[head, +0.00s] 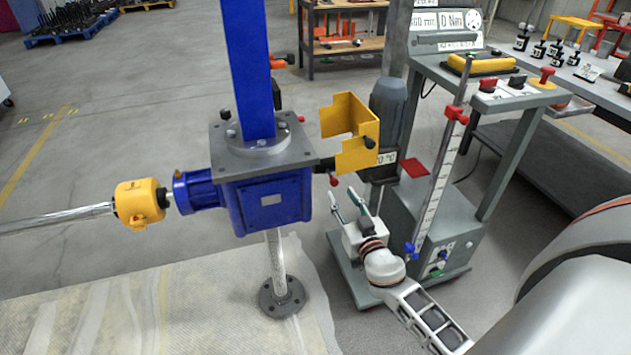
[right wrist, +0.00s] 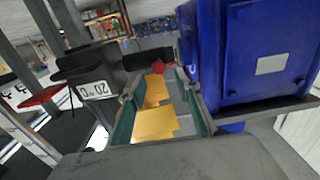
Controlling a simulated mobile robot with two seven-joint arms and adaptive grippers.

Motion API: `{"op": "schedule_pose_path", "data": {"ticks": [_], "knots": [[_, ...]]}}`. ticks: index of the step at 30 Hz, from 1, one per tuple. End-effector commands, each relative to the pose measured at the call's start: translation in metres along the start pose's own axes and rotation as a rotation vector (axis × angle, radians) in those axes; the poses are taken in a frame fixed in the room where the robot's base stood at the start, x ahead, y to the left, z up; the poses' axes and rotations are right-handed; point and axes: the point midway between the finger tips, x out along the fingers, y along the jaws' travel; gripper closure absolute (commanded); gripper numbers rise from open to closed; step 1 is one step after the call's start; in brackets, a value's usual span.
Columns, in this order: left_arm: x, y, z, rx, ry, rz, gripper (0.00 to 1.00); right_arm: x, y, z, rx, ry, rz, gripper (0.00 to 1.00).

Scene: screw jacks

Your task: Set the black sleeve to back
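A dark sleeve (head: 326,165) sits on the short shaft between the blue gearbox (head: 270,197) and the grey motor (head: 387,105), with a small red knob (head: 333,180) beneath it. The yellow guard (head: 352,150) partly hides that shaft. In the right wrist view the dark shaft part (right wrist: 148,58) and the red knob (right wrist: 158,67) lie beyond the fingertips. Which setting the sleeve is in I cannot tell. My right gripper (head: 347,200) is open and empty below the guard, apart from the knob; its fingers (right wrist: 158,92) stand spread in the wrist view. My left gripper is out of view.
A blue column rises from the gearbox; a yellow unit (head: 140,203) on a shaft is at its left. The grey cart (head: 452,215) with a ruled post (head: 440,160) stands close right of my gripper. A workbench (head: 565,75) is behind. Open floor lies left.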

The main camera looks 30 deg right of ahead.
Motion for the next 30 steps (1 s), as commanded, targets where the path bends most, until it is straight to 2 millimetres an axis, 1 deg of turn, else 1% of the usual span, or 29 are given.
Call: {"op": "schedule_pose_path", "data": {"ticks": [4,7,12,15,20,28,29,30], "knots": [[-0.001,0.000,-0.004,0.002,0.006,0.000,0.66,0.015,0.000,-0.004,-0.001,0.006,0.000,0.67],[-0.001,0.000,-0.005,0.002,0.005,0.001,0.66,0.031,0.000,-0.005,-0.003,0.007,0.001,0.67],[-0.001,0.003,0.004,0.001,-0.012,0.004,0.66,0.056,0.001,-0.004,-0.003,0.005,0.001,0.67],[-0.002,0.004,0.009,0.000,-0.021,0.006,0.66,0.067,0.000,-0.002,-0.002,0.002,0.000,0.67],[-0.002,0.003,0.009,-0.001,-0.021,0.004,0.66,0.076,0.000,-0.001,-0.001,0.002,0.000,0.67],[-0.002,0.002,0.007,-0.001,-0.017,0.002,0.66,0.077,0.000,-0.001,-0.001,0.001,0.000,0.67],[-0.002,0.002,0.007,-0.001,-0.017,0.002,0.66,0.077,0.000,-0.001,-0.001,0.001,0.000,0.72],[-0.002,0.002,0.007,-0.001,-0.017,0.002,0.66,0.077,0.000,-0.001,-0.001,0.001,0.000,0.83]]}}
